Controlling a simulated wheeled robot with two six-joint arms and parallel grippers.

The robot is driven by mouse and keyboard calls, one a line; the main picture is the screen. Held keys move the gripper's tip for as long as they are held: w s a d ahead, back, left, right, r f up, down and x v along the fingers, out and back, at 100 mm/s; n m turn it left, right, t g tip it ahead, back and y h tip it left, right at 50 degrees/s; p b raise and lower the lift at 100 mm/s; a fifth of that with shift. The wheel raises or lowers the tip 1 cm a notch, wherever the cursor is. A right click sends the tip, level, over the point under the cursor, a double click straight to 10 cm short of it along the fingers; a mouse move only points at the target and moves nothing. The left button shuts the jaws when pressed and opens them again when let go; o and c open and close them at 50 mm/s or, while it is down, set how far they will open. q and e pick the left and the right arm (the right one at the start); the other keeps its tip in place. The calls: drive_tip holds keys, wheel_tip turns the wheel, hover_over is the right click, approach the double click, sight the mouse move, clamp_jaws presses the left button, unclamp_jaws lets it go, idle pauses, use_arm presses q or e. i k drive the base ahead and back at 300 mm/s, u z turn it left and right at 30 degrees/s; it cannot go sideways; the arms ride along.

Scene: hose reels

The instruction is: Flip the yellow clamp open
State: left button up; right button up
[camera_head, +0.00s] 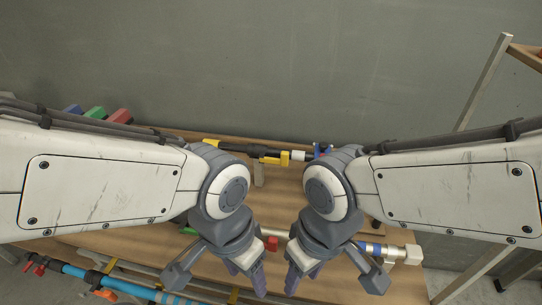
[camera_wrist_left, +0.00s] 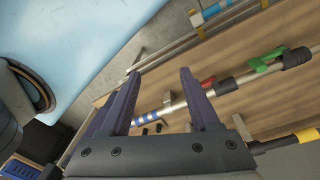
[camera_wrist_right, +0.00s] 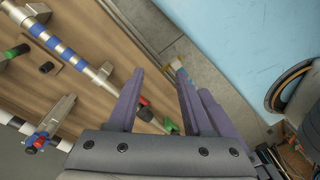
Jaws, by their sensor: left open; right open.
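Yellow parts sit on a black pipe at the back of the bench: a yellow block (camera_head: 285,158) right of centre and a yellow piece (camera_head: 211,143) to its left. I cannot tell which is the clamp, or whether it is open. A yellow section also shows at the right edge of the left wrist view (camera_wrist_left: 308,135). My left gripper (camera_head: 247,277) is open and empty, pointing down over the front of the bench. My right gripper (camera_head: 301,275) is open and empty beside it. Both are apart from the yellow parts, nearer the front.
A silver pipe with a blue-striped section (camera_head: 372,248) crosses the bench, with a red handle (camera_head: 270,243) near my grippers. A blue hose (camera_head: 105,280) lies front left. Blue, green and red blocks (camera_head: 95,112) stand back left. A wall (camera_head: 270,60) is behind.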

sight(283, 160)
drive_tip(key=k, duration=1.3)
drive_tip(key=u, duration=0.65)
drive_tip(key=i, duration=1.25)
drive_tip(key=z, duration=0.45)
